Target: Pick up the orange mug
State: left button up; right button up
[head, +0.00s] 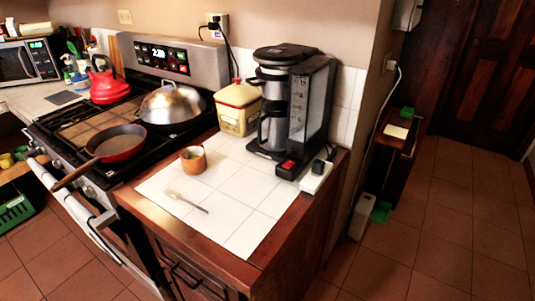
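The orange mug (193,160) stands upright on the white tiled counter (240,210), near the stove side. It is orange-brown with a dark inside. A fork-like utensil (188,202) lies flat on the tiles in front of it. No gripper or arm of mine shows in the head view.
A black coffee maker (310,105) and a yellow canister (238,108) stand behind the mug. A red pan (115,145) on the stove has its handle past the front edge. A power strip (316,178) lies at the counter's right edge.

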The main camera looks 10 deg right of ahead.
aim_at(196, 158)
jog(key=i+j+z, duration=0.1)
jog(key=j+z, duration=0.25)
jog(key=z, duration=0.15)
jog(key=j+z, duration=0.8)
jog(key=z, duration=0.15)
jog(key=j+z, duration=0.35)
jog(key=z, duration=0.15)
